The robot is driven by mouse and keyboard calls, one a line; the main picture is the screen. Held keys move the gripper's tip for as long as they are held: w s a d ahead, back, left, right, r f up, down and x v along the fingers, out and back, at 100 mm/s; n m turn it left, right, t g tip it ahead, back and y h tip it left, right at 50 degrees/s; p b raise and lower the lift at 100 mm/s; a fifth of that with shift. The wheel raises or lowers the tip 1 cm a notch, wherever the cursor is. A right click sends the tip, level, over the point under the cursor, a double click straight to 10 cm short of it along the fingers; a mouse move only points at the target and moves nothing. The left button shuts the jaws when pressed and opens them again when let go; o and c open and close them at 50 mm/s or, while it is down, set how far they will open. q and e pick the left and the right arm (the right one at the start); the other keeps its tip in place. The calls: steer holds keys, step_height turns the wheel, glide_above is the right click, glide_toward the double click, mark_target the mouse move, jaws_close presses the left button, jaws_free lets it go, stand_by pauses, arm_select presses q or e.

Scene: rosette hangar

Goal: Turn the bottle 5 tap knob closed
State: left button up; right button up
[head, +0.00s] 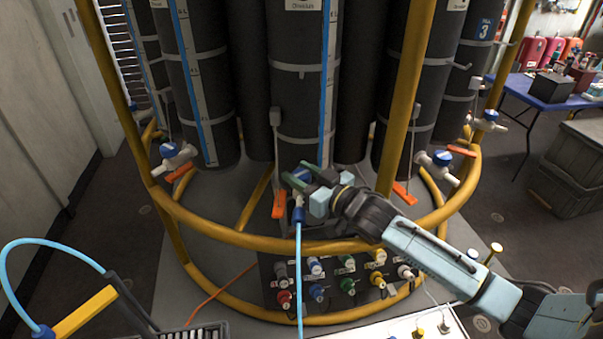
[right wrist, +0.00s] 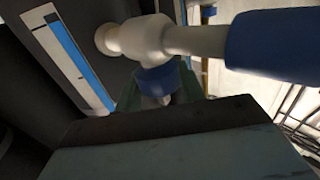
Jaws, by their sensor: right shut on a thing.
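My right gripper (head: 306,180) reaches in from the right to the tap at the foot of the dark middle bottle (head: 298,105). Its green fingers are shut on the blue tap knob (head: 302,174), which they partly hide. In the right wrist view the blue knob (right wrist: 157,78) sits between the two fingers, below the white tap body (right wrist: 150,38). A blue hose fitting (right wrist: 275,45) is on the tap's outlet, and a light blue hose (head: 299,265) hangs from it. The knob's exact angle and the bottle's number cannot be made out. My left gripper is out of view.
A yellow ring frame (head: 240,240) with posts surrounds the bottles. Other blue-knobbed taps stand at left (head: 169,150) and right (head: 442,158). An orange tag (head: 279,203) hangs beside the middle tap. A panel of coloured connectors (head: 340,282) sits below.

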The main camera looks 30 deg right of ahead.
steer(key=shift+m+t+h+p, duration=0.5)
steer(key=shift+m+h+p, duration=0.4)
steer(key=shift+m+h, duration=0.8)
steer(key=m+h, duration=0.1)
steer(key=h, duration=0.2)
steer(key=shift+m+h, duration=0.5)
steer(key=shift+h, duration=0.5)
steer(key=shift+m+h, duration=0.3)
steer(key=shift+h, duration=0.1)
steer(key=o, duration=1)
steer(key=shift+c, duration=0.2)
steer(key=s+a, duration=0.2)
steer(key=s, duration=1.1)
steer(key=shift+a+b, duration=0.3)
steer(key=shift+b, duration=0.05)
steer(key=shift+c, duration=0.2)
